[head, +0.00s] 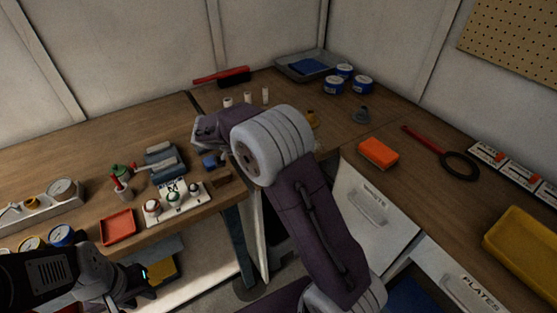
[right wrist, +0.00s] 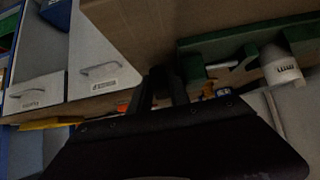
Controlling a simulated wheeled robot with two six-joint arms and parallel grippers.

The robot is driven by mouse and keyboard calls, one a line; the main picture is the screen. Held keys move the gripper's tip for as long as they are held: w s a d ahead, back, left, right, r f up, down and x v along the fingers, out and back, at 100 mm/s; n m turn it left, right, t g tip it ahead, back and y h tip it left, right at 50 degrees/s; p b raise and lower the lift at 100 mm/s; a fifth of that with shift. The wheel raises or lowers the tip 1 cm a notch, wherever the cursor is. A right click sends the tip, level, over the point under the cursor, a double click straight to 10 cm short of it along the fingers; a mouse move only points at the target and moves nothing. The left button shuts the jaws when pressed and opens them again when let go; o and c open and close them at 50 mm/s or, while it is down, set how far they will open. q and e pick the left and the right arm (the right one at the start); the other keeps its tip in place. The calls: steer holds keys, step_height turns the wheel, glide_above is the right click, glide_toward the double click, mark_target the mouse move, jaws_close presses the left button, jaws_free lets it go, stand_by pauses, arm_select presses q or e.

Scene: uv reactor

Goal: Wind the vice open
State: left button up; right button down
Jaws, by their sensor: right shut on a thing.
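An orange block (head: 378,153), a red-handled ring tool (head: 440,152) and a yellow tray (head: 527,250) lie on the right bench.

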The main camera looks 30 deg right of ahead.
steer(key=shift+a+f, duration=0.1)
steer(key=shift+f, duration=0.1)
steer(key=c, duration=1.5)
jaws_free()
steer(key=shift+r, duration=0.1)
